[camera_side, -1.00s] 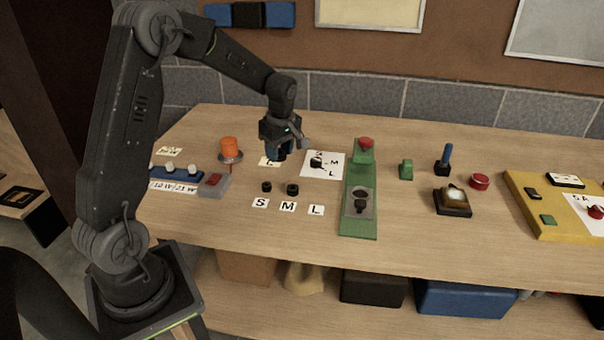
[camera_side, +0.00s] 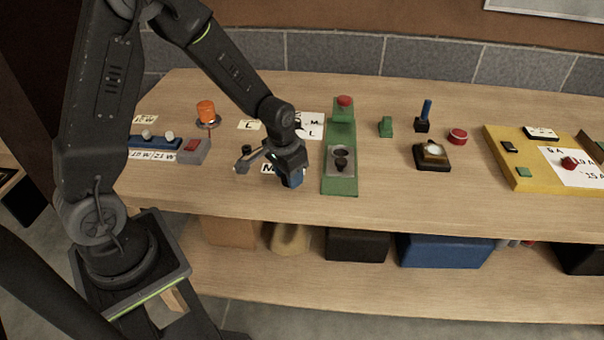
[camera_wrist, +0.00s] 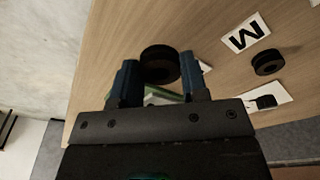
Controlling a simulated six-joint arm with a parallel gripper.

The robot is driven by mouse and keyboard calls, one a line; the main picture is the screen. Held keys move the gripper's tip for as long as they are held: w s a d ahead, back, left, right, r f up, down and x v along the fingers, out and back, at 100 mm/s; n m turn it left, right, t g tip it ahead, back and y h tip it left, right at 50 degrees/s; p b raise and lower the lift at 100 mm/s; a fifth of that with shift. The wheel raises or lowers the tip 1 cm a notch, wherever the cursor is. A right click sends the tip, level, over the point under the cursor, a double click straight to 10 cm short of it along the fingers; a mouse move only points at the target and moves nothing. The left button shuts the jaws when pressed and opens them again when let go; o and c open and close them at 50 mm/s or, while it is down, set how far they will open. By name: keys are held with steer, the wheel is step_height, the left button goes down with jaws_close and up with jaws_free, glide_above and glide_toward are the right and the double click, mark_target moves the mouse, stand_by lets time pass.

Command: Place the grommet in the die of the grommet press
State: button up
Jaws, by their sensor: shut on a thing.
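My gripper (camera_side: 291,182) is low over the front of the wooden bench, just left of the green grommet press (camera_side: 341,184). In the wrist view my gripper (camera_wrist: 160,82) is shut on a black ring-shaped grommet (camera_wrist: 160,60), held between the blue fingertips. In the side view the gripper hides this grommet. The press has a red knob (camera_side: 344,100) at its back and a grey plate with a dark die (camera_side: 341,162) at its front. The held grommet is left of the die and apart from it. Its size cannot be told.
An M label (camera_wrist: 246,35) and another black grommet (camera_wrist: 268,63) lie on the bench in the wrist view. An orange lamp (camera_side: 206,110) and a blue switch strip (camera_side: 152,142) stand left. A small dark device (camera_side: 432,156) and a yellow board (camera_side: 540,160) stand right of the press.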

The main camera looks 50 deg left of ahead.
steer(key=w+a+r+n, duration=0.1)
steer(key=a+n, duration=0.2)
steer(key=a+r+n, duration=0.2)
steer(key=a+n, duration=0.1)
steer(key=w+a+r+n+y, duration=0.1)
steer(key=a+n, duration=0.1)
steer(key=n, duration=0.2)
steer(key=shift+w+a+r+g, duration=0.15)
steer(key=shift+w+a+g, duration=0.15)
steer(key=shift+w+a, duration=0.1)
steer(key=a+r+n+g, duration=0.1)
steer(key=a+r+n, duration=0.3)
steer(key=a+n, duration=0.4)
steer(key=shift+s+r+n, duration=0.15)
steer(key=shift+s+n, duration=0.05)
steer(key=shift+n, duration=0.7)
steer(key=w+d+f, duration=0.2)
steer(key=d, duration=0.1)
steer(key=w+d+f, duration=0.2)
steer(key=w, duration=0.1)
steer(key=w+d+f, duration=0.2)
steer(key=d+f, duration=0.1)
steer(key=shift+w+d, duration=0.25)
steer(key=shift+d, duration=0.05)
steer(key=shift+f, duration=1.8)
